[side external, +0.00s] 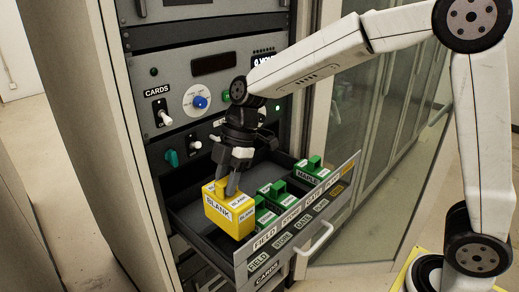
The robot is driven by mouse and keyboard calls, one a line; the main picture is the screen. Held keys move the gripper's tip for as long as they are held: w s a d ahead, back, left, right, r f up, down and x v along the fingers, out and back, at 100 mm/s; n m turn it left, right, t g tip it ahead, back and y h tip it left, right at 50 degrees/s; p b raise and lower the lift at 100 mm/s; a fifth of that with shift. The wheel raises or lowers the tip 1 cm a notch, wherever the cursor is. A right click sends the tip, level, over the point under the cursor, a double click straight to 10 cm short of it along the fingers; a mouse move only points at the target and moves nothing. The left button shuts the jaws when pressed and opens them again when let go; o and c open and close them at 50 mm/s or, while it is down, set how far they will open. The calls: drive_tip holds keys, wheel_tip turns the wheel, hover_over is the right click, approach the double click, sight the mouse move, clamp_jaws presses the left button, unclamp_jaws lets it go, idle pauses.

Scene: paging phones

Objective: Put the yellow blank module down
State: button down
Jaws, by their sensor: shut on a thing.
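The yellow blank module (229,218) is a box labelled BLANK on its faces, with a grip on top. My gripper (226,188) points down and is shut on that top grip. The module shows over the left part of the open drawer (181,207), near its front left edge. I cannot tell whether its underside touches anything. It hides part of the drawer behind it.
Several green modules (281,193) sit in the drawer to the right, one labelled MAPLE. The drawer's labelled front panel (300,222) has a white handle (316,240). The drawer floor behind my gripper looks clear. A cabinet panel with switches (186,104) rises behind.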

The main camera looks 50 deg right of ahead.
sight(230, 216)
drive_tip(key=shift+f, duration=5.05)
drive_tip(key=shift+f, duration=0.1)
drive_tip(key=c, duration=0.8)
unclamp_jaws()
drive_tip(key=shift+c, duration=0.2)
drive_tip(key=o, duration=0.4)
drive_tip(key=shift+o, duration=0.2)
drive_tip(key=v, duration=1.2)
drive_tip(key=shift+x, duration=5.7)
